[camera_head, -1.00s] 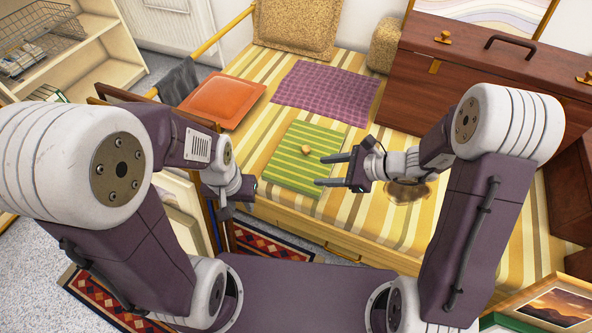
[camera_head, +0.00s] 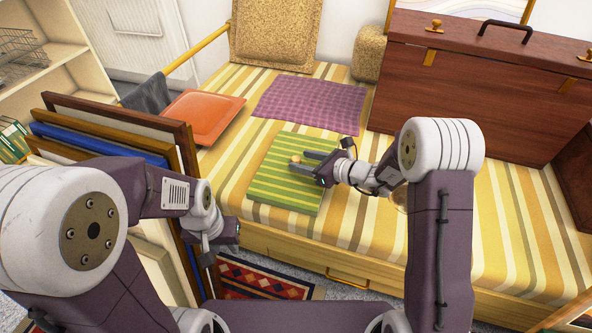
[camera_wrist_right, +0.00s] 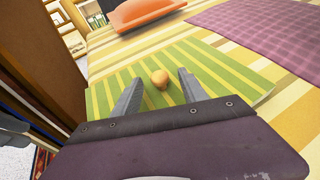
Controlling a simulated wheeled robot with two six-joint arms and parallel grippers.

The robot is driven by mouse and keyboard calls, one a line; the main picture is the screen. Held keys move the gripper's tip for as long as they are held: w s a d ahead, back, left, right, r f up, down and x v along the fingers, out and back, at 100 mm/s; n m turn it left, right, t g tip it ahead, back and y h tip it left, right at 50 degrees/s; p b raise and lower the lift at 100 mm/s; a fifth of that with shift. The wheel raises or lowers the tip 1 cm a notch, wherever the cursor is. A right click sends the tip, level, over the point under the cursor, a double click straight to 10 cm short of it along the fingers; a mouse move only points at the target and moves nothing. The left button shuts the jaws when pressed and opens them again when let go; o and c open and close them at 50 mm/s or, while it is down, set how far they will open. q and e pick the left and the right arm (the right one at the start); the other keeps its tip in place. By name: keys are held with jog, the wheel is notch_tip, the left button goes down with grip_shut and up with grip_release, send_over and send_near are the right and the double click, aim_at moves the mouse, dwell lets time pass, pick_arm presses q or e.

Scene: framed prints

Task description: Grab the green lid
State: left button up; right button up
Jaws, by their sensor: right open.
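The green lid (camera_head: 284,187) is a flat square with green and yellow stripes and a small round tan knob (camera_head: 295,159). It lies on the striped bed cover. My right gripper (camera_head: 299,160) is over the lid, its fingers pointing left and spread apart. In the right wrist view the lid (camera_wrist_right: 220,70) lies below the open fingers (camera_wrist_right: 156,82), and the knob (camera_wrist_right: 160,78) shows between them near their tips. I cannot tell whether they touch the lid. My left gripper (camera_head: 212,250) hangs beside the bed's front left, away from the lid; its fingers are unclear.
An orange cushion (camera_head: 203,115) and a purple woven mat (camera_head: 310,105) lie behind the lid. A large brown case (camera_head: 480,90) stands at the back right. Framed prints (camera_head: 115,135) lean at the left by my left arm. The cover right of my right arm is clear.

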aim_at(297, 159)
jog(key=b+x, duration=0.1)
jog(key=x, duration=0.2)
jog(key=shift+f, duration=0.25)
jog(key=shift+w+a, duration=0.1)
jog(key=shift+a, duration=0.1)
pick_arm(q)
notch_tip(297, 159, down, 2)
jog(key=shift+f, duration=0.25)
pick_arm(e)
jog(key=shift+r, duration=0.15)
grip_shut()
